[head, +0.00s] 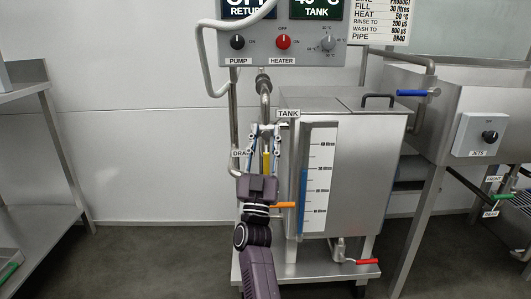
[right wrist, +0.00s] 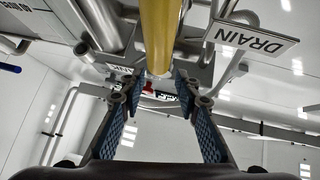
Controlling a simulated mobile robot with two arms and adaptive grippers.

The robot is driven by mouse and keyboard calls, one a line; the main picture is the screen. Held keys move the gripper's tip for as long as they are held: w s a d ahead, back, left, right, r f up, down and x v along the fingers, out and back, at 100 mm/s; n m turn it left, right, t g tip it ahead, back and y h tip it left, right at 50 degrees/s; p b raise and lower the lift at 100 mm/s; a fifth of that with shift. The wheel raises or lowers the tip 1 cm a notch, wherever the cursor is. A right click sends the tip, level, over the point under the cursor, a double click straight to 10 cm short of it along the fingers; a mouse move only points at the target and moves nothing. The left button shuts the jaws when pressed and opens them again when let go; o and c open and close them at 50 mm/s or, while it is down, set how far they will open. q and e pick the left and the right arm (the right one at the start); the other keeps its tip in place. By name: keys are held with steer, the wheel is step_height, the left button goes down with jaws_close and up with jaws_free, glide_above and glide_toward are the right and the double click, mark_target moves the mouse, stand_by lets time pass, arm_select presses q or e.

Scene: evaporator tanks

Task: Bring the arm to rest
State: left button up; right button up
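My right gripper (head: 265,130) is raised in front of the pipework just left of the tank (head: 345,180), its fingers pointing up. A yellow handle (head: 266,162) shows between its fingers in the head view. In the right wrist view the fingers (right wrist: 158,82) stand apart, and the yellow handle (right wrist: 160,35) runs down between their tips without clear contact on either side. The DRAIN label (right wrist: 252,38) is close beside it. My right arm (head: 257,255) reaches up from the bottom. My left arm and gripper are not in view.
The control panel (head: 283,43) hangs above. An orange handle (head: 283,205) is close to my wrist, and a red-handled valve (head: 366,261) is low at the tank's front. A steel sink unit (head: 470,90) stands right, a shelf bench (head: 30,150) left. The floor (head: 150,260) between is clear.

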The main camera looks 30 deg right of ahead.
steer(key=shift+r, duration=0.55)
